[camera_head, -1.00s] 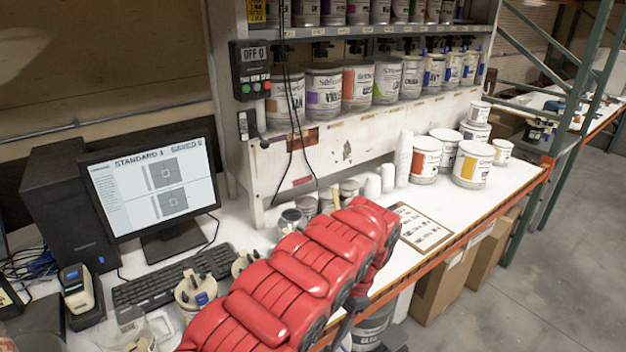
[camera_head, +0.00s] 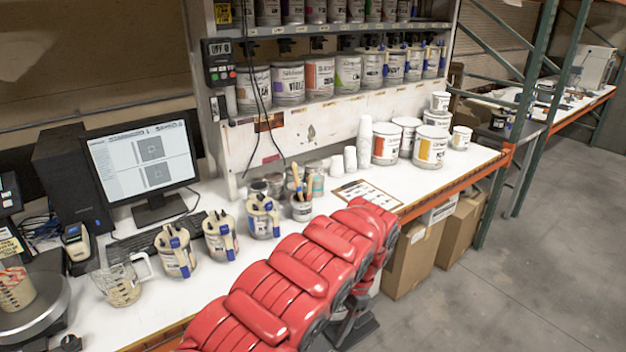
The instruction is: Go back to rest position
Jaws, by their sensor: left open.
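My left arm, in red padding, crosses the lower middle of the head view and bends down past the bench's front edge. My left gripper (camera_head: 350,326) is the dark part below the bend, partly hidden by the arm. It is open, and I see nothing between its fingers. It hangs over the floor side, apart from the cans on the bench. My right gripper is not in view.
The white bench (camera_head: 335,212) holds several small cans with blue clips, a measuring jug (camera_head: 122,285), a monitor (camera_head: 141,165) and paint cans (camera_head: 431,147). A colorant rack (camera_head: 300,125) stands behind. Cardboard boxes (camera_head: 412,258) sit below. The floor (camera_head: 530,260) at right is clear.

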